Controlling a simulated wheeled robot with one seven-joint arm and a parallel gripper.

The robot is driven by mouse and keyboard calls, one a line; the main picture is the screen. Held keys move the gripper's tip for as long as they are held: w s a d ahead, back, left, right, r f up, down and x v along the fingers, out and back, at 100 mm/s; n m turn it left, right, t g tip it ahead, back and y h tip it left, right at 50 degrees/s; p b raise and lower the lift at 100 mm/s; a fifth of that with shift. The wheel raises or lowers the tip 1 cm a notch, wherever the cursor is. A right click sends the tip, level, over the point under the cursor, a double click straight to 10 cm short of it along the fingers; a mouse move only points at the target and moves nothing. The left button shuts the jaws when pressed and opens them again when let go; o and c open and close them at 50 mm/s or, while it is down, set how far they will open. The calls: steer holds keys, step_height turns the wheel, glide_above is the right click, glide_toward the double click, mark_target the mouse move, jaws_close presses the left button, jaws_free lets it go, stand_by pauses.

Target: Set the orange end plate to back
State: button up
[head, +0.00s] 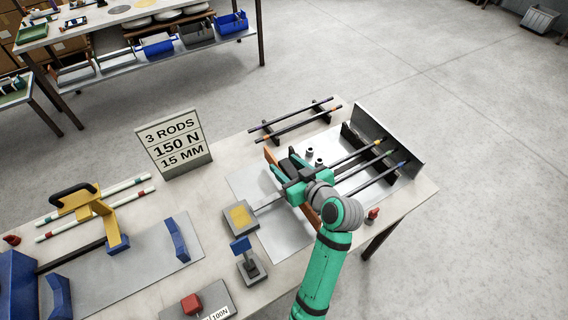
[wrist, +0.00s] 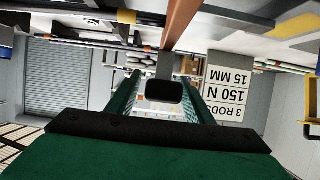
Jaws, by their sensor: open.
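The orange end plate (head: 271,153) stands upright across the grey fixture base, partly hidden behind my gripper and wrist in the head view. In the wrist view an orange-brown bar (wrist: 181,22), likely this plate, runs in from the top edge. My gripper (head: 289,166) is at the plate, with its body overlapping it. Its two green fingers are apart in the wrist view (wrist: 162,80); a dark rounded block (wrist: 163,91) shows between them. I cannot tell whether the fingers touch the plate. Three dark rods (head: 366,165) extend right from the plate area toward a grey upright end wall (head: 391,137).
Two spare rods (head: 293,122) lie on a rack behind the fixture. A sign (head: 173,140) reads 3 RODS, 150 N, 15 MM. A yellow-topped block (head: 240,217), a blue-flagged stand (head: 245,252) and a red button (head: 192,303) stand left. A small red knob (head: 372,214) is at right.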

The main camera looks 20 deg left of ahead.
steer(key=shift+x, duration=0.85)
steer(key=shift+c, duration=0.4)
